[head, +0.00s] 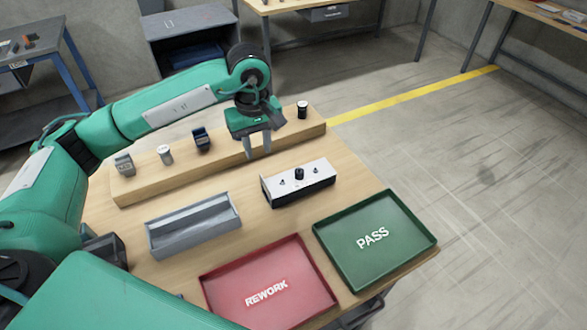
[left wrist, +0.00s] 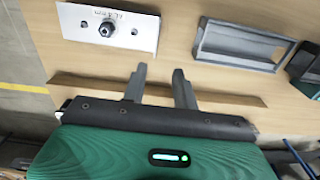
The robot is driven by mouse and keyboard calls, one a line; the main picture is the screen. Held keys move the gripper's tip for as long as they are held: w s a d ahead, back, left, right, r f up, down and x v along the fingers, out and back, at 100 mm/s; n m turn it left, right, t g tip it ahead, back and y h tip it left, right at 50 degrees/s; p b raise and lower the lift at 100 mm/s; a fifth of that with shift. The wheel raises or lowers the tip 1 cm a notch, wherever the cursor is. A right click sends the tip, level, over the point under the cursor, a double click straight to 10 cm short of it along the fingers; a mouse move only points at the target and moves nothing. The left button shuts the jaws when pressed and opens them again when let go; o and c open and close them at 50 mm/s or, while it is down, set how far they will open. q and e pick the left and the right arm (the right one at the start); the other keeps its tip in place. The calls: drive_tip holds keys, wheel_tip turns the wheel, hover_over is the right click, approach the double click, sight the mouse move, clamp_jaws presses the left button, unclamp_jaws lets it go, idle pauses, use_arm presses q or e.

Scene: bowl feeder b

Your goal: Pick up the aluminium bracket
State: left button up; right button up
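A small light-grey metallic block-like part (head: 124,164), which looks most like the aluminium bracket, stands at the left end of the raised wooden ledge (head: 226,160) in the head view. It is small, so its exact shape is hard to tell. My left gripper (head: 257,148) hangs over the ledge's right half, well to the right of that part. Its two fingers are apart with nothing between them; the left wrist view also shows the empty gap (left wrist: 159,78). I do not see the bracket in the left wrist view. My right gripper is not in view.
In front are a grey trough (head: 193,238), a white-topped box with a black knob (head: 320,176), a red REWORK tray (head: 268,267) and a green PASS tray (head: 398,224).

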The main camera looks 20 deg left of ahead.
use_arm(q)
drive_tip(key=f+p, duration=0.1)
drive_tip(key=f, duration=0.3)
drive_tip(key=f+p, duration=0.2)
drive_tip(key=f, duration=0.2)
drive_tip(key=d+f+p, duration=0.1)
drive_tip(key=f, duration=0.2)
drive_tip(key=shift+f, duration=0.4)
drive_tip(key=shift+a+f, duration=0.1)
drive_tip(key=shift+f, duration=0.1)
drive_tip(key=c, duration=0.6)
clamp_jaws()
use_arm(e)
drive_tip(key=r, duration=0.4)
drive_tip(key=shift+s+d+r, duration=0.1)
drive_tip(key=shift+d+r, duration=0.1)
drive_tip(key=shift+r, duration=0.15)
